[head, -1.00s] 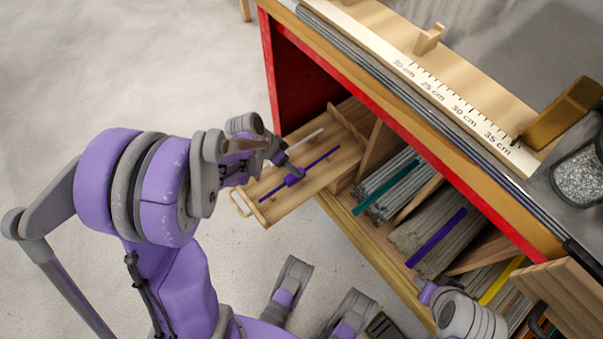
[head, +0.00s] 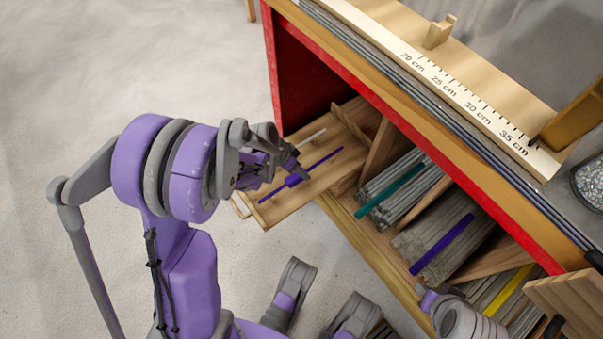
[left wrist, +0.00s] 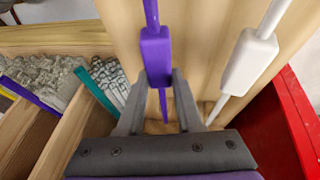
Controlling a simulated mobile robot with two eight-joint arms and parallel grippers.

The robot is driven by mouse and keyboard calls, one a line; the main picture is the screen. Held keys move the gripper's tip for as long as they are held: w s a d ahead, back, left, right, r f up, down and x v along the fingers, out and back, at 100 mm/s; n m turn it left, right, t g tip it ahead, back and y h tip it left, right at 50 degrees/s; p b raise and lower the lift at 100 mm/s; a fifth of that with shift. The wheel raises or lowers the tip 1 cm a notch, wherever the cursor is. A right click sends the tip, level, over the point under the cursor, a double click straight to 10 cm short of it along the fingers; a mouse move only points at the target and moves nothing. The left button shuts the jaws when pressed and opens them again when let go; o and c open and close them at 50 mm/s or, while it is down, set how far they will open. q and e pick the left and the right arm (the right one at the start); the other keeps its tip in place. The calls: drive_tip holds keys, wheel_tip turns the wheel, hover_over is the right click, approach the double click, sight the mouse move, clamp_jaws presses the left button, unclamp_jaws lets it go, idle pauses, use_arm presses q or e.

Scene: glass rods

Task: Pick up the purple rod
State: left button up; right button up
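The purple rod (head: 323,163) is a thin rod with a thicker purple block near its middle. It lies on the pulled-out wooden tray (head: 266,208) at the left of the shelf, beside a white rod (head: 312,136). My left gripper (head: 293,174) is down at the purple rod's block. In the left wrist view, the purple rod (left wrist: 155,55) runs between the two open fingers (left wrist: 160,80), with the block close to the fingertips. I see no clear grip on it. The white rod (left wrist: 248,62) is right of the fingers.
A red cabinet side (head: 310,82) stands close behind the tray. Compartments to the right hold grey rod bundles, a teal rod (head: 388,192), another purple rod (head: 441,244) and a yellow rod (head: 508,290). A ruler (head: 470,95) lies on top. Open floor is left.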

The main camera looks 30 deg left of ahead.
use_arm(q)
clamp_jaws()
